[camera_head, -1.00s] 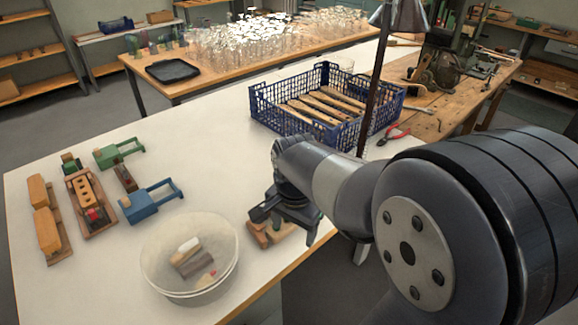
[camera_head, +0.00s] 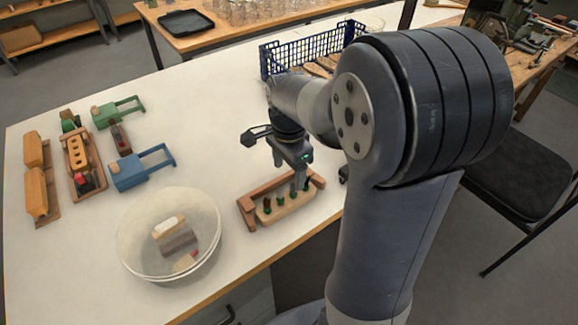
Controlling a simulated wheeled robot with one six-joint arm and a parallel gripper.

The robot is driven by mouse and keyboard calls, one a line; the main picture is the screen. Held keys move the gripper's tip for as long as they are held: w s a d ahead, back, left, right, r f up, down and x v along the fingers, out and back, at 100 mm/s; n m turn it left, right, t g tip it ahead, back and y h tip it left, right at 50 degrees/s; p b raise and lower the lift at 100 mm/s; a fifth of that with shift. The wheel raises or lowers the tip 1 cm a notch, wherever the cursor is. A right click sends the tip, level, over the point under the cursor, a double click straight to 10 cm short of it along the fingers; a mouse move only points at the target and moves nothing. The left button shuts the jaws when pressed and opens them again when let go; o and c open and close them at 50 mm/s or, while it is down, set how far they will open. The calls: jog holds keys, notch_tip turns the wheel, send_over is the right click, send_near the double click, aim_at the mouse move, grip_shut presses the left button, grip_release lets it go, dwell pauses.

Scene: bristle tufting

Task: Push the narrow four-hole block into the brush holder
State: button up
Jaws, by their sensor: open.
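A pale narrow block (camera_head: 286,205) with a row of dark and green-tipped tufts or pegs lies at the table's front edge. It sits along the front of a reddish-brown wooden holder (camera_head: 249,213); I cannot tell whether it is fully inside. My gripper (camera_head: 300,172) is open and hangs just above and behind the block, partly hiding the holder. Whether a fingertip touches the block cannot be told. Another orange block with several holes (camera_head: 78,152) lies in a wooden frame (camera_head: 88,190) at the left, with a red piece near its front end.
A clear round bowl (camera_head: 135,250) with several pieces stands left of the holder. Blue (camera_head: 130,172) and green (camera_head: 104,115) tools and orange blocks (camera_head: 36,150) lie at the left. A blue crate (camera_head: 285,57) stands behind my arm. The middle table is clear.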

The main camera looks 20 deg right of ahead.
aim_at(289, 199)
notch_tip(289, 199, down, 11)
jog(key=shift+r+b, duration=0.15)
jog(key=shift+b, duration=0.3)
jog(key=shift+c, duration=0.6)
